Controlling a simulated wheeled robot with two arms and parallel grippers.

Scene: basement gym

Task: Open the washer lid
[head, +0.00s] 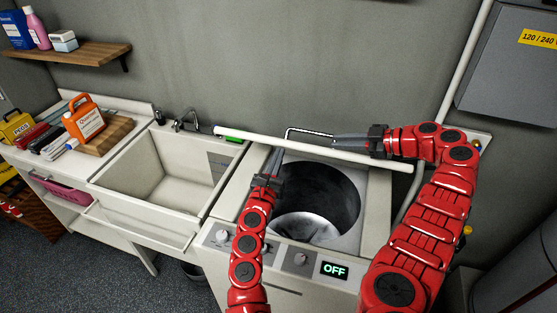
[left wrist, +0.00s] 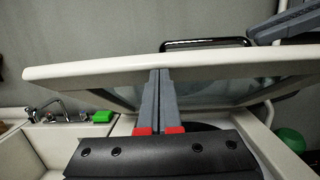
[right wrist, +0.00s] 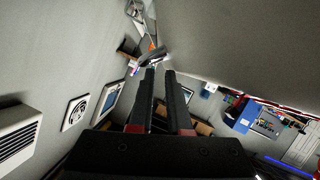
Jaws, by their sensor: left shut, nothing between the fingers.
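The white washer lid (head: 380,158) stands raised at the back of the washer (head: 378,215), seen nearly edge-on. Its thin handle (head: 308,130) shows behind the top edge. The round drum opening is uncovered below. My left gripper (head: 276,152) is shut and empty, with its tips at the drum side of the lid. In the left wrist view the shut fingers (left wrist: 160,72) reach up against or very near the lid (left wrist: 100,72); I cannot tell if they touch. My right gripper (head: 334,142) is by the lid's top edge near the handle. Its fingers (right wrist: 160,72) are apart and empty.
A utility sink (head: 150,155) with a faucet (head: 185,122) adjoins the washer on the left. A counter with an orange detergent jug (head: 85,122) is further left. A grey electrical box (head: 510,65) hangs at the upper right. The wall is close behind the lid.

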